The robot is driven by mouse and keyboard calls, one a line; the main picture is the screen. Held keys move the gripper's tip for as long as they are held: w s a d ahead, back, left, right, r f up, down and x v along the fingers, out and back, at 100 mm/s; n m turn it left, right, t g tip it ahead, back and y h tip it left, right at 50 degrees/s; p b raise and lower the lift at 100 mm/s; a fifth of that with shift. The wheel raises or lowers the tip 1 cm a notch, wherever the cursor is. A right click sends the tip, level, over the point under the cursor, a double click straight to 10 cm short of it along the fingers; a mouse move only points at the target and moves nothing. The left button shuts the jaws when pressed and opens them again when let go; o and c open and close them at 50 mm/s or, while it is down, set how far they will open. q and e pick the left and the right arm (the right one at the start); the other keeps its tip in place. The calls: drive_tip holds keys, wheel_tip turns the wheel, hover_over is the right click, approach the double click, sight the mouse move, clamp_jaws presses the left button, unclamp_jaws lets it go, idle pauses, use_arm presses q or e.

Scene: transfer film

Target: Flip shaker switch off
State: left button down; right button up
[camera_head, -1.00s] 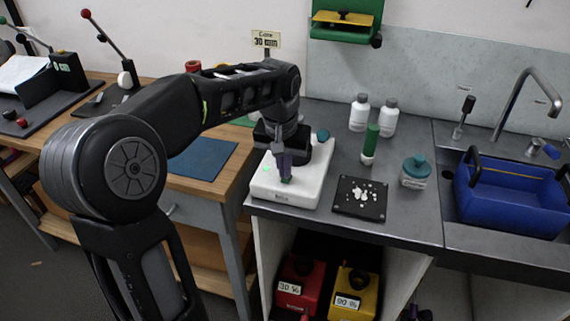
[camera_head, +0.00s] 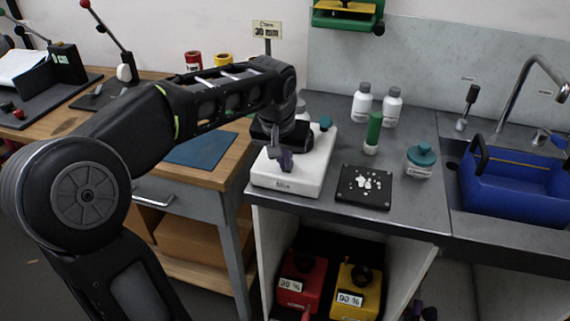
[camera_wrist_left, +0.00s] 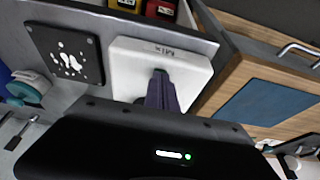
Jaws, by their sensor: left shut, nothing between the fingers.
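The shaker (camera_head: 312,172) is a white box with a "MIX" label on its front, standing on the left end of the grey counter. My left gripper (camera_head: 286,164) is shut and empty, its fingers pointing down over the front part of the shaker. In the left wrist view, the shut fingers (camera_wrist_left: 163,88) overlap the white shaker (camera_wrist_left: 130,72). The switch is hidden or too small to make out, and I cannot tell whether the fingertips touch the shaker. A dark piece at the bottom edge looks like my right gripper (camera_head: 424,313); its jaws are unclear.
A blue tub (camera_head: 512,190) sits in the sink. Red and yellow containers (camera_head: 357,285) stand below.

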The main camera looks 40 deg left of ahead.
use_arm(q)
drive_tip(key=shift+w+r, duration=0.15)
use_arm(e)
drive_tip(key=shift+w+r, duration=0.1)
drive_tip(key=shift+r, duration=0.1)
use_arm(q)
drive_tip(key=shift+w+a+r+p, duration=0.15)
drive_tip(key=shift+w+a+p, duration=0.15)
drive_tip(key=shift+w+p, duration=0.3)
use_arm(e)
drive_tip(key=shift+r, duration=0.4)
